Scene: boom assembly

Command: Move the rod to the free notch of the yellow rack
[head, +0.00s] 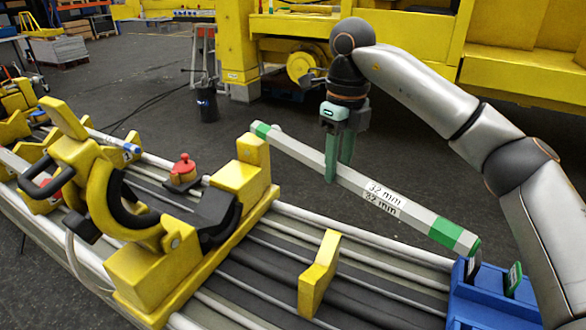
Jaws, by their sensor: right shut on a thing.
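The rod (385,200) is a long, pale, angular bar with green ends and a "32 mm" label. My right gripper (338,168) points down and is shut on it, left of its middle. The rod slants from upper left to lower right in the head view. Its left end shows near a yellow block, and its right end shows just above a blue holder (490,300); whether they touch is unclear. Yellow notched parts (22,105) show at the far left edge, partly cut off; I cannot tell whether they are the yellow rack. My left gripper is out of view.
A yellow clamp fixture (150,270) with a black-lined ring stands on the grey railed bench (370,290). A small yellow upright (319,275) and a red-knobbed part (182,172) are on the bench too. Large yellow machinery (530,75) stands behind. Dark floor lies between.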

